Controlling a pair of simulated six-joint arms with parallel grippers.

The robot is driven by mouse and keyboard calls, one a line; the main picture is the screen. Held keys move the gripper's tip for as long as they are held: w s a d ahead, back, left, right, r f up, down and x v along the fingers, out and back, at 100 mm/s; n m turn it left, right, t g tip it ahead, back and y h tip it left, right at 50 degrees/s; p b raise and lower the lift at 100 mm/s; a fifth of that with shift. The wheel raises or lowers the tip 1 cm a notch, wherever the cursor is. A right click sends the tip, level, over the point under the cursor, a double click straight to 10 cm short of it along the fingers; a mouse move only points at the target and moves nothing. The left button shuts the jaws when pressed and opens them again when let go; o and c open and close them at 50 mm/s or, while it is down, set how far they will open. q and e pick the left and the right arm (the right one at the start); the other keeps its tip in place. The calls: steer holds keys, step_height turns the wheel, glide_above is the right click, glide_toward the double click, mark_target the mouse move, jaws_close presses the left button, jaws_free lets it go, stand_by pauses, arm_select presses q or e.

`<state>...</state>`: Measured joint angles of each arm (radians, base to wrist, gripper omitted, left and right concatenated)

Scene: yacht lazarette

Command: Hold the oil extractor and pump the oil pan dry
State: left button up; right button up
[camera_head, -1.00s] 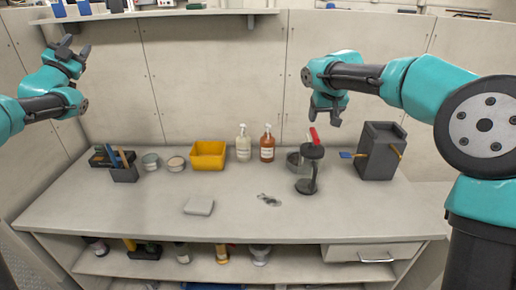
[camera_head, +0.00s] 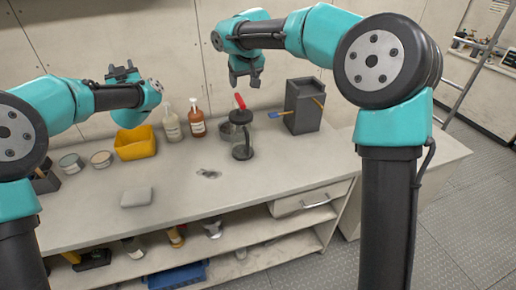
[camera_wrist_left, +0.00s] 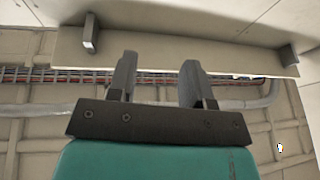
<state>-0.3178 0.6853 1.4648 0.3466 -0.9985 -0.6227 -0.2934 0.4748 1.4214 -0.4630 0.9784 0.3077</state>
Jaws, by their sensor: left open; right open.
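The oil extractor (camera_head: 242,146) stands upright on the bench right of centre, a dark clear-sided cylinder with a red handle (camera_head: 239,101) on top. A grey metal bowl (camera_head: 226,131), perhaps the oil pan, sits just behind and left of it, partly hidden by it. My right gripper (camera_head: 244,80) is open and empty, pointing down above and a little behind the extractor's handle. My left gripper (camera_head: 122,72) is open and empty, raised high over the bench's back left and pointing up. In the left wrist view its two fingers (camera_wrist_left: 155,80) are apart with nothing between them.
A dark box (camera_head: 305,105) stands right of the extractor. A grey block (camera_head: 137,196) and a dark stain (camera_head: 208,173) lie in front. The bench front is mostly clear.

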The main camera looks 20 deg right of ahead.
arm_select(q)
steer(key=s+d+f+g, duration=0.25)
steer(key=d+f, duration=0.35)
steer(key=d, duration=0.5)
steer(key=g, duration=0.6)
glide_toward(248, 144)
steer(key=s, duration=0.1)
steer(key=shift+d+r, duration=0.1)
steer(key=x, duration=1.2)
steer(key=shift+d, duration=0.1)
